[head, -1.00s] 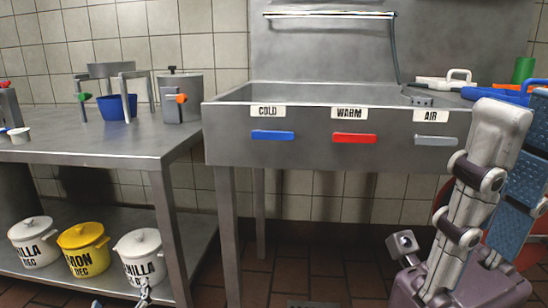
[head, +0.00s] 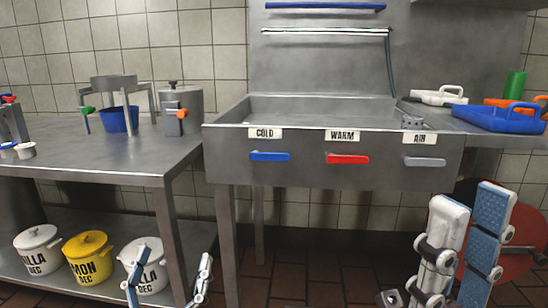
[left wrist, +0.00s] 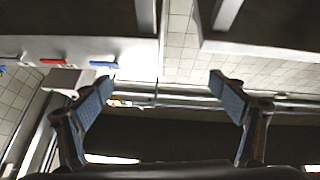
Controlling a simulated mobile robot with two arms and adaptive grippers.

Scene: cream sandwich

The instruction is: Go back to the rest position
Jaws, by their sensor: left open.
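My left gripper (head: 174,258) is low in the head view, in front of the lower shelf of the left table. Its two fingers stand apart with nothing between them. The left wrist view shows the same gripper (left wrist: 160,90) with its blue-padded fingers wide apart and empty. My right gripper (head: 472,198) is at the lower right of the head view, below the right end of the sink. Its fingers point up, with a gap between them and nothing held.
The metal sink (head: 310,178) has COLD, WARM and AIR handles. A blue tray (head: 500,120) lies on its right counter. The left table (head: 100,160) holds pots, with white and yellow buckets (head: 90,262) on its lower shelf. A round red object (head: 520,258) is behind my right gripper.

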